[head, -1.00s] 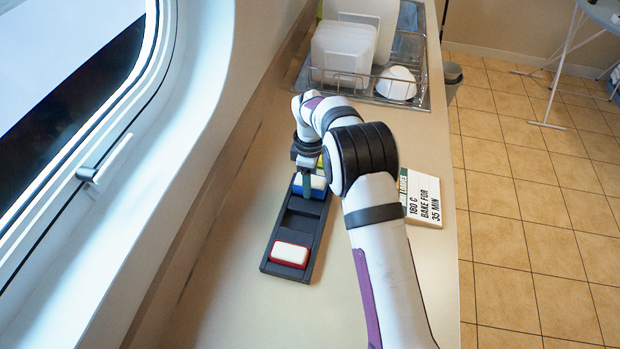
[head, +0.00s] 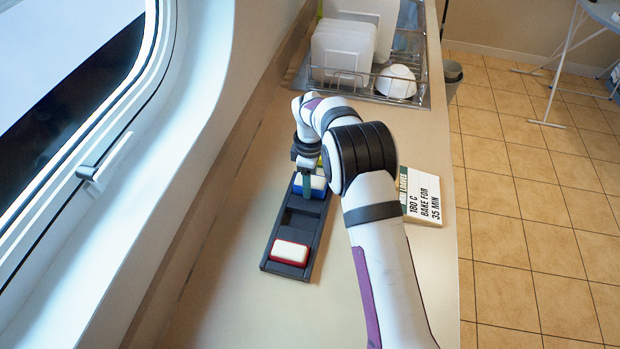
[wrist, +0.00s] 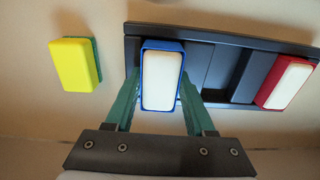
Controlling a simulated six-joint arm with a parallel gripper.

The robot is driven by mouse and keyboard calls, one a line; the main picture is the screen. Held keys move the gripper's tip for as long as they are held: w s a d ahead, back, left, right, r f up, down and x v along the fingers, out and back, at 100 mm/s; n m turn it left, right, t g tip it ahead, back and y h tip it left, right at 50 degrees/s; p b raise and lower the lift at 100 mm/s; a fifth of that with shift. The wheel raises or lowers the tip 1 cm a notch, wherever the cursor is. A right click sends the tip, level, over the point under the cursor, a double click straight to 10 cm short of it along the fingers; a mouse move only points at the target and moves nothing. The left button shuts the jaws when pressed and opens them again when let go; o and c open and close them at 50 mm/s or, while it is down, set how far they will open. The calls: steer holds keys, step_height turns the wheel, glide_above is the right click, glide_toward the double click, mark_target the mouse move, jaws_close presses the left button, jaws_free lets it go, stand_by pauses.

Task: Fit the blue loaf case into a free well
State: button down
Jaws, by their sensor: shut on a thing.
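The blue loaf case (head: 317,184), with a white top, is at the far end of the dark tray (head: 265,262). In the wrist view the blue case (wrist: 162,80) stands between the two green fingers of my gripper (wrist: 162,100), which is shut on it. It lies over the left-end well and reaches slightly past the tray's near edge. I cannot tell whether its base is inside the well. The middle of the tray (wrist: 205,92) shows empty wells. A red case (wrist: 287,84) with a white top sits in the opposite end well.
A yellow and green sponge (wrist: 75,64) lies beside the tray's far end. A recipe card block (head: 422,200) lies right of my arm. A dish rack (head: 375,88) with white dishes stands at the back. The window wall (head: 150,200) borders the counter on the left.

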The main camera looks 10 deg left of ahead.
steer(key=shift+f, duration=0.15)
steer(key=shift+r, duration=0.6)
steer(key=shift+r, duration=0.25)
steer(key=shift+f, duration=0.15)
stand_by(0.4)
steer(key=shift+f, duration=0.2)
steer(key=shift+f, duration=0.5)
stand_by(0.7)
steer(key=shift+r, duration=0.15)
steer(key=shift+r, duration=0.45)
